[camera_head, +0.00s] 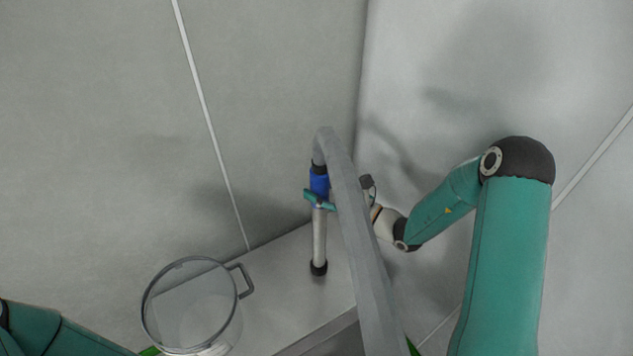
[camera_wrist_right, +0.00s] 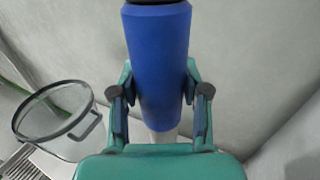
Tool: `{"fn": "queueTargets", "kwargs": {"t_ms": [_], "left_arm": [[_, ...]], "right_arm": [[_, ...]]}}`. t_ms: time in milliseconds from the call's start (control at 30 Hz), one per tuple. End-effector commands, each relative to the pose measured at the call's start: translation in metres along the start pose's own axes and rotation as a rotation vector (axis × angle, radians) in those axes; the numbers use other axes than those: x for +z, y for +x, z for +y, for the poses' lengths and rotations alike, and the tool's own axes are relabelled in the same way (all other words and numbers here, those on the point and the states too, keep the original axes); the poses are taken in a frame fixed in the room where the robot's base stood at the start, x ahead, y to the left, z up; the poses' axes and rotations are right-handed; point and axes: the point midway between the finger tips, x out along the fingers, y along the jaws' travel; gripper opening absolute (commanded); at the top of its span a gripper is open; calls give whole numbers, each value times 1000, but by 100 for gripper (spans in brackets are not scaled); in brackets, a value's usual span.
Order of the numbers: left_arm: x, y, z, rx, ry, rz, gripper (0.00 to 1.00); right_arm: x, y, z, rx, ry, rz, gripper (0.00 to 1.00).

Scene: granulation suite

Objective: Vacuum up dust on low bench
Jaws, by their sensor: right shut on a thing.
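My right gripper (camera_head: 321,200) is shut on the blue grip of the vacuum wand (camera_head: 319,235). The wand is a grey tube held about upright, with a black nozzle (camera_head: 319,268) at its lower end, at or just above the low bench (camera_head: 285,262); I cannot tell if it touches. A thick grey hose (camera_head: 357,220) arches from the wand's top down toward the front. In the right wrist view the blue grip (camera_wrist_right: 158,65) sits between both fingers. No dust can be made out on the bench. My left gripper is out of view; only part of my left arm shows at lower left.
A clear round container (camera_head: 192,305) with a grey rim and side handle stands left of the wand; it also shows in the right wrist view (camera_wrist_right: 55,112). Grey walls meet in a corner close behind the bench. Bare bench lies between container and wand.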

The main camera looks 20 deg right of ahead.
Motion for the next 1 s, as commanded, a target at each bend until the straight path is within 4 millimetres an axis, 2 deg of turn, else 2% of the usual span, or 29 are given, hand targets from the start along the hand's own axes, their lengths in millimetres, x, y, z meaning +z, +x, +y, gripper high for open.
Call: {"fn": "queueTargets", "kwargs": {"t_ms": [600,1000], "left_arm": [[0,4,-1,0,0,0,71],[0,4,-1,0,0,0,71]], "right_arm": [[0,-44,20,-1,-1,-2,11],[1,-49,23,1,-1,-3,11]]}}
